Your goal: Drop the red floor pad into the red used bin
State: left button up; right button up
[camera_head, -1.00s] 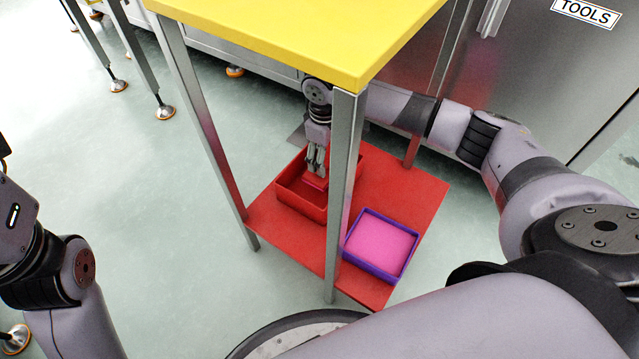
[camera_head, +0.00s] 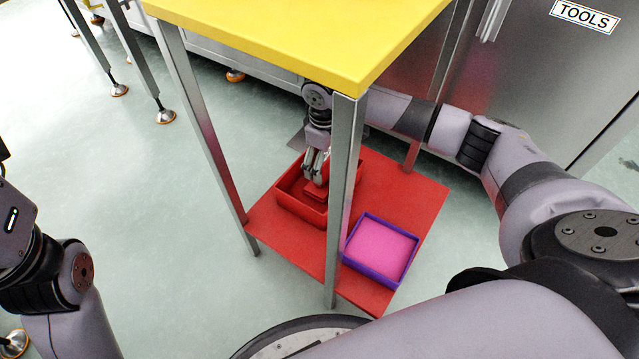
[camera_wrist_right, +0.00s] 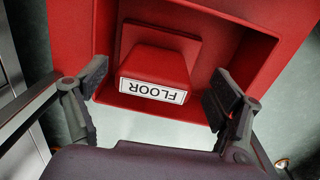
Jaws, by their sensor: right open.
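The red floor pad (camera_wrist_right: 155,68), a block with a white FLOOR label on a wider base, is inside the red used bin (camera_head: 290,204). It also shows in the head view (camera_head: 318,193), below my right fingers. My right gripper (camera_head: 316,172) is open and points down into the bin. In the wrist view its two fingers stand apart on either side of the pad, with gaps to it. The bin's wall (camera_wrist_right: 75,35) surrounds the pad there. Only parts of my left arm show at the left edge; its gripper is out of view.
The bin stands on a red lower shelf (camera_head: 408,200) under a yellow tabletop (camera_head: 290,30). A purple tray with a pink inside (camera_head: 381,246) sits in front and to the right. A metal table leg (camera_head: 342,190) rises close beside the bin and my right gripper.

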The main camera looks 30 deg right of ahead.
notch_tip(320, 180, up, 12)
jog(key=shift+a, duration=0.3)
dwell(0.5)
